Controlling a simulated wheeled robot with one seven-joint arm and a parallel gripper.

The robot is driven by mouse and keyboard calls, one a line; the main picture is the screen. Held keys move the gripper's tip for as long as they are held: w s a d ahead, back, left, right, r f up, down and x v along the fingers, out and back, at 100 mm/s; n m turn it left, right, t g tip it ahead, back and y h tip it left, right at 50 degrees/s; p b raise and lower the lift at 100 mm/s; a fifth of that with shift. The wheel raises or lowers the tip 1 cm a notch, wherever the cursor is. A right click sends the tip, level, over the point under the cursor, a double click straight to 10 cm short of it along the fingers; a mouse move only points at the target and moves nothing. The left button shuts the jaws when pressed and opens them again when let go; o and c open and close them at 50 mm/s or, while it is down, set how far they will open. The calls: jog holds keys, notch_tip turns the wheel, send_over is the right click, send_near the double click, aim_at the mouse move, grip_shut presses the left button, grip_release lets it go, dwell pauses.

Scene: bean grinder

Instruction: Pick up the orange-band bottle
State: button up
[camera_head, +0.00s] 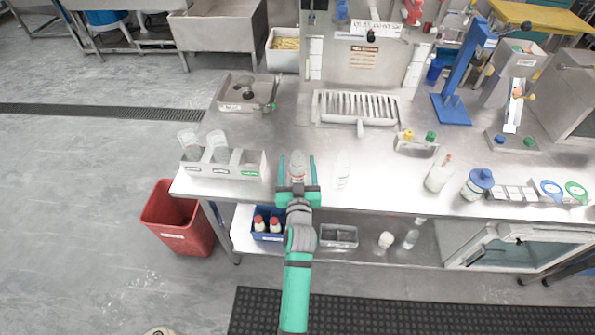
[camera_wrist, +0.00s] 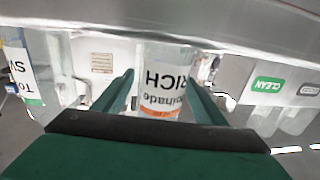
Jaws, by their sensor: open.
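The orange-band bottle (camera_wrist: 165,85) is a clear bottle with a white label, upside down in the wrist view, with an orange band at the label's edge. In the head view this bottle (camera_head: 297,164) stands at the front edge of the steel table. My gripper (camera_head: 297,172) is open, with one green finger on each side of the bottle. In the wrist view my gripper (camera_wrist: 160,88) also has the bottle between its fingers, with gaps beside it. Whether a finger touches it is hard to tell.
Another clear bottle (camera_head: 342,170) stands just right of my gripper; its green-banded label (camera_wrist: 22,75) shows in the wrist view. A white rack (camera_head: 238,173) with clear cups is to the left. A round white-and-blue container (camera_head: 478,184) stands farther right on the steel table (camera_head: 320,199).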

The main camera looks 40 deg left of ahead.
jog(key=shift+w+a, duration=0.35)
jog(key=shift+w, duration=0.05)
jog(key=c, duration=1.1)
jog(key=shift+r, duration=0.1)
